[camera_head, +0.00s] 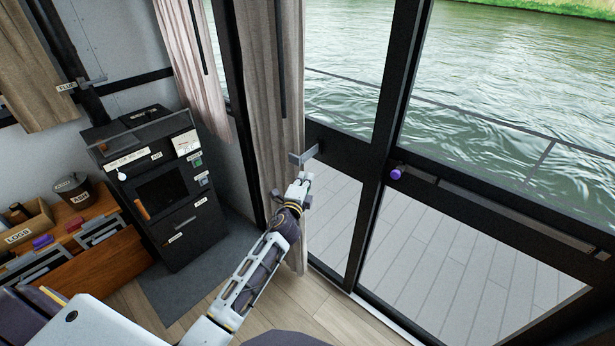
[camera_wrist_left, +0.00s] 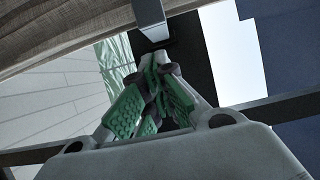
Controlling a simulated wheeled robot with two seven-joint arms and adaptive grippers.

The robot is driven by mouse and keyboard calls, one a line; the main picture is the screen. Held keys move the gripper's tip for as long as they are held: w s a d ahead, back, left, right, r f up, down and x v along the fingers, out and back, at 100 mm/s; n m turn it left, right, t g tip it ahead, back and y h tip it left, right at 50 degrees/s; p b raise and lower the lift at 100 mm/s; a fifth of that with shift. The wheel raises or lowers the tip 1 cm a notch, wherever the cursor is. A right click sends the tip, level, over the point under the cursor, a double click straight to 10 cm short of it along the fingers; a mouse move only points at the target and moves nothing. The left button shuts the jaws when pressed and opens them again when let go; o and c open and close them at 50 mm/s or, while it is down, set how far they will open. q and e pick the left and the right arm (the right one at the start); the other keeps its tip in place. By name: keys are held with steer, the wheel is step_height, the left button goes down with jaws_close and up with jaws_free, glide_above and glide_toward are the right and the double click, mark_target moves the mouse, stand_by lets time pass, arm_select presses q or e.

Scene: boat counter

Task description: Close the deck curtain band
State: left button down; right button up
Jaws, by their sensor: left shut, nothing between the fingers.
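The beige deck curtain (camera_head: 268,100) hangs by the glass door. A grey angled band piece (camera_head: 303,156) sticks out at the curtain's right edge, at the height of the door's middle rail. My left gripper (camera_head: 304,178) is shut and empty just below this piece, in front of the curtain. In the left wrist view the green-padded fingertips (camera_wrist_left: 160,68) are together, close under the grey band piece (camera_wrist_left: 149,14) with its dark end. Whether they touch it, I cannot tell. The curtain also shows in the wrist view (camera_wrist_left: 50,32). My right gripper is out of view.
The dark door frame (camera_head: 375,210) with a purple knob (camera_head: 397,172) stands to the right. A black stove (camera_head: 160,195) stands left of the curtain. A wooden bench (camera_head: 100,270) with boxes is at the left. The wood floor (camera_head: 290,315) is clear.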

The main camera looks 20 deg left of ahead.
arm_select(q)
steer(key=s, duration=0.6)
steer(key=shift+b, duration=0.3)
steer(key=shift+a, duration=0.1)
stand_by(0.3)
